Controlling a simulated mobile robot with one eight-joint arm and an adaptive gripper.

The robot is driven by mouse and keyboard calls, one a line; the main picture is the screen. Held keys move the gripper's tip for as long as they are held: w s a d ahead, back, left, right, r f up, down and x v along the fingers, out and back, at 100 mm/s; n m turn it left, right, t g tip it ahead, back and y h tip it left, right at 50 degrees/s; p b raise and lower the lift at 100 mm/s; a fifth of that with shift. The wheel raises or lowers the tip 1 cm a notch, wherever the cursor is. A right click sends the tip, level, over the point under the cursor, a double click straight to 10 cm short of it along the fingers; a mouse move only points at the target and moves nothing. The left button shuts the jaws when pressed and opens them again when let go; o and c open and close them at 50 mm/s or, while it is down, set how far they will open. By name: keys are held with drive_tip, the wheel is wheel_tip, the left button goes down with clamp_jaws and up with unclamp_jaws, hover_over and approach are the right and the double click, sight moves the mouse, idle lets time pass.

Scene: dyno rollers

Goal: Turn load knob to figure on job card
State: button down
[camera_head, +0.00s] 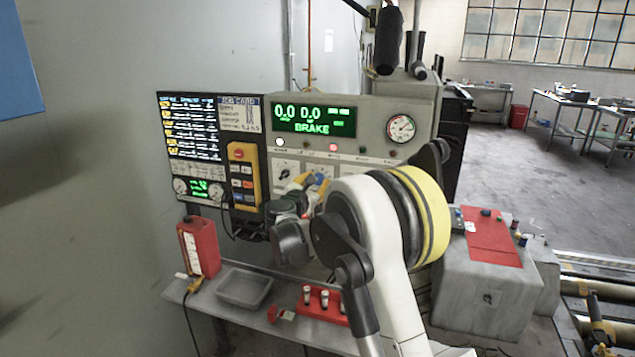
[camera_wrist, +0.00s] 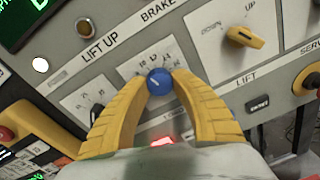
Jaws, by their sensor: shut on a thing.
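My gripper (camera_wrist: 160,82) has its two yellow fingers closed around a round blue knob (camera_wrist: 159,80) on a white dial plate with printed figures. The fingers touch the knob from both sides. The knob's pointer and part of the scale are hidden, and its name label is mostly covered, so I cannot read its setting. In the head view, my gripper (camera_head: 303,183) is at the console's lower row of dials, and my arm hides much of that row. The job card (camera_head: 238,113) is on the left screen; its figures are too small to read.
The green display (camera_head: 313,119) reads 0.0 twice, with BRAKE below. A yellow lift switch (camera_wrist: 240,37) is right of the blue knob. A yellow button pendant (camera_head: 243,177) hangs left of my gripper. A shelf (camera_head: 232,316) below holds a red bottle (camera_head: 199,247) and a grey tray (camera_head: 244,288).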

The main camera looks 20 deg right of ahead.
drive_tip(key=c, duration=1)
unclamp_jaws()
drive_tip(key=shift+c, duration=0.2)
drive_tip(key=v, duration=1.2)
